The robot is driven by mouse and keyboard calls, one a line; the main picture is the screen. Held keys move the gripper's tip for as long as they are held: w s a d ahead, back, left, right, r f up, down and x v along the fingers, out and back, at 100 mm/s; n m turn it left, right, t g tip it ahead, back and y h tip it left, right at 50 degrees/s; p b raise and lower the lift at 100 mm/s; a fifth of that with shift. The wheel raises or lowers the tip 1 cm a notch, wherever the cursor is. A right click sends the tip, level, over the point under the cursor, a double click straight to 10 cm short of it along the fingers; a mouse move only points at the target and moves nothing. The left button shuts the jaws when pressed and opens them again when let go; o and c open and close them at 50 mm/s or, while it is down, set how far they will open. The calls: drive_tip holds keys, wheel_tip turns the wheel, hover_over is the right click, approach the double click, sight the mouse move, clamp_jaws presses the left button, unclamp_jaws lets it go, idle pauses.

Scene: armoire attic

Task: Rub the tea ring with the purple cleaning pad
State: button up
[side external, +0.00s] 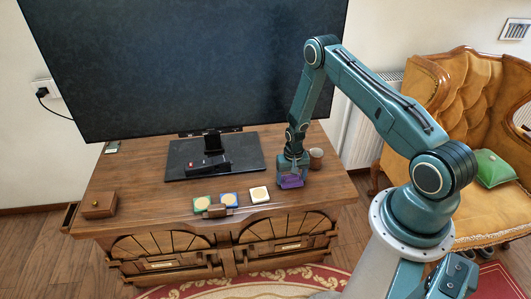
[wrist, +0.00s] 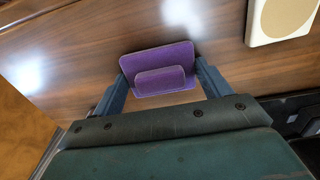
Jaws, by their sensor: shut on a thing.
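The purple cleaning pad (wrist: 178,57) is between the two fingers of my gripper (wrist: 163,78) in the wrist view. It has a raised block on top that the fingers hold. In the side view the pad (side external: 291,182) is at the right part of the wooden cabinet top, with my gripper (side external: 292,168) pointing down over it. The pad is at or close to the wood; I cannot tell whether it touches. No tea ring can be made out in either view; the pad or gripper may hide it.
A white coaster (side external: 259,194) lies left of the pad, with blue (side external: 229,199) and green (side external: 202,204) ones further left. A cup (side external: 316,158) stands just behind my gripper. A television (side external: 190,65) stands behind. A wooden box (side external: 98,205) sits far left. The front-left top is fairly clear.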

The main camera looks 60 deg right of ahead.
sight(293, 190)
drive_tip(key=shift+w+d, duration=1.4)
drive_tip(key=shift+d, duration=0.05)
drive_tip(key=shift+s+a, duration=2.75)
drive_tip(key=shift+s+a+r, duration=0.1)
drive_tip(key=shift+r, duration=0.55)
drive_tip(key=shift+s+a+r, duration=0.1)
drive_tip(key=shift+r, duration=3.35)
